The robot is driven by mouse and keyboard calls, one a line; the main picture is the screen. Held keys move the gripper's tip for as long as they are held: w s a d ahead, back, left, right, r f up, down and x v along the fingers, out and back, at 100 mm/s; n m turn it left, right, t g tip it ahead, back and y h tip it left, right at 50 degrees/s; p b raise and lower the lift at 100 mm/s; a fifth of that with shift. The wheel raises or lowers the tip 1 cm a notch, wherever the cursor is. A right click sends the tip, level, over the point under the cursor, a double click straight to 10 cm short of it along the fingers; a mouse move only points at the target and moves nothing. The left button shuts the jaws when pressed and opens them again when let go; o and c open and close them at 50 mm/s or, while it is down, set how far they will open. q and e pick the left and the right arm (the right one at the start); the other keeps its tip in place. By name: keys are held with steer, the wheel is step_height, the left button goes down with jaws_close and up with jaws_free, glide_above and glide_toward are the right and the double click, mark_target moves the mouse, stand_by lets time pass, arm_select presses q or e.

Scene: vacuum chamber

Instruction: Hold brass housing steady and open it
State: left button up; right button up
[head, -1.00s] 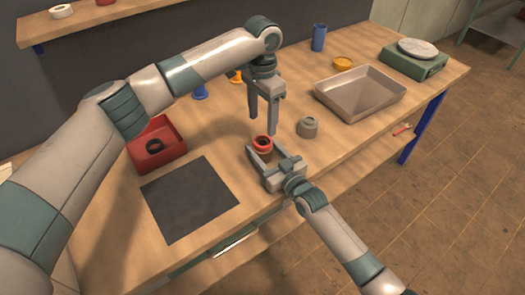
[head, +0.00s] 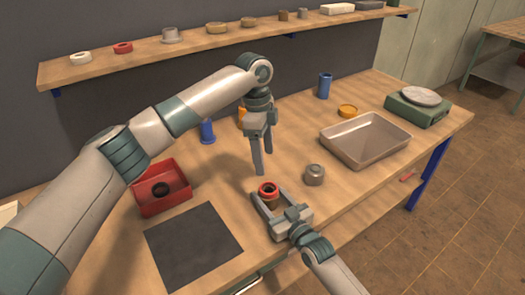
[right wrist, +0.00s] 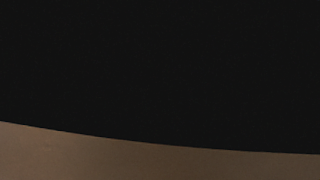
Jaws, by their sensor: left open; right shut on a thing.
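The brass housing (head: 270,202) stands upright on the bench, with a red ring (head: 268,187) on its top. Its lower part is largely hidden by my right gripper. My right gripper (head: 268,197) comes in low from the front right and is shut on the housing, one finger on each side. My left gripper (head: 263,164) hangs above and slightly behind the housing, fingers pointing down, open and empty, apart from the red ring. The right wrist view is mostly black with a brown strip along the bottom, and nothing in it can be made out.
A grey knurled part (head: 315,175) stands close right of the housing. A metal tray (head: 365,140) lies farther right. A red bin (head: 161,190) holding a dark ring and a dark mat (head: 194,244) lie left. A blue cylinder (head: 207,131) stands behind.

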mark_target(268, 183)
arm_select(q)
steer(key=shift+w+a+r+m, duration=0.15)
steer(key=shift+r+m, duration=0.1)
steer(key=shift+m, duration=0.4)
steer(key=shift+s+a+r+m, duration=0.1)
steer(key=shift+r+m, duration=0.1)
steer(key=shift+m, duration=0.45)
steer(key=shift+f, duration=0.15)
steer(key=f, duration=0.4)
steer(key=d+f, duration=0.1)
steer(key=f, duration=0.6)
steer(key=shift+s+d+f, duration=0.3)
steer(key=shift+s, duration=0.05)
steer(key=c, duration=1.3)
steer(key=shift+r, duration=0.45)
steer(key=shift+r, duration=0.7)
